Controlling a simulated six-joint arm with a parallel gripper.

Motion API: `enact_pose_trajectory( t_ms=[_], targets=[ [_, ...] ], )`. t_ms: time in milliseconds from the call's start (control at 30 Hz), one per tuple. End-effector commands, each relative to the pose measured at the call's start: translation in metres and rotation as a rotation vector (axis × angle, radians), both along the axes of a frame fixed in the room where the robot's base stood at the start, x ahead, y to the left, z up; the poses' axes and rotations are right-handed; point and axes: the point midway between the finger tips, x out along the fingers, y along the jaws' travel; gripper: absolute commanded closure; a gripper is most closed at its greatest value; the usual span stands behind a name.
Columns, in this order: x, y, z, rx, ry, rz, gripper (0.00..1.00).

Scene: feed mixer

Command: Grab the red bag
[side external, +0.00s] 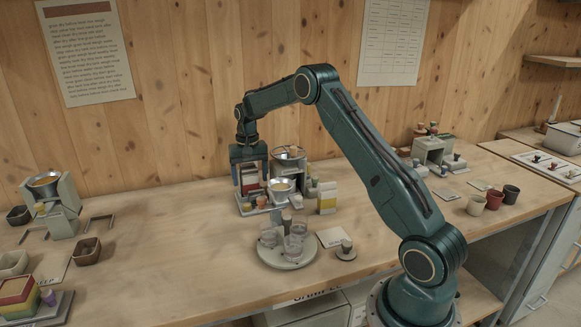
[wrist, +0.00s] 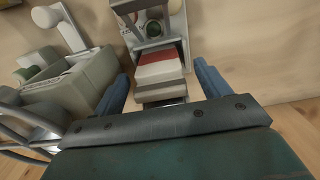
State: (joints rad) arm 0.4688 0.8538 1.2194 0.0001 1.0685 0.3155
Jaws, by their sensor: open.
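The red bag (wrist: 159,56) is a small block with a red top band and a pale lower part in the wrist view. It sits between my two blue fingers, in or against a grey stand. In the side view the red bag (side external: 250,187) shows as a small red patch below my gripper (side external: 250,177), partly hidden by the fingers. My gripper (wrist: 161,72) is open, with one finger on each side of the bag. A gap shows on both sides in the wrist view. Whether the fingertips are level with the bag is hard to tell.
A metal bowl (side external: 281,185) on a stand and a yellow-and-white packet (side external: 327,197) stand right of my gripper. A round tray (side external: 287,254) with clear cups is in front. A grey box (wrist: 84,80) is close to the left finger. The wooden wall (side external: 200,100) is behind.

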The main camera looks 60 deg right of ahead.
Motion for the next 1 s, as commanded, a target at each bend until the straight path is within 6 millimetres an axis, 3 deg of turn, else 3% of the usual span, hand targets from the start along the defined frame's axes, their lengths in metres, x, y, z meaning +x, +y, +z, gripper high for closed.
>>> enact_pose_trajectory(
  t_ms=[33,300,367,733,1000],
  targets=[
    [0.000,0.000,0.000,0.000,0.000,0.000,0.25],
    [0.000,0.000,0.000,0.000,0.000,0.000,0.75],
    [0.000,0.000,0.001,-0.001,-0.001,0.000,0.79],
    [0.000,0.000,0.006,-0.001,-0.001,0.000,0.79],
    [0.001,0.000,0.034,-0.002,-0.004,0.000,0.79]
  ],
)
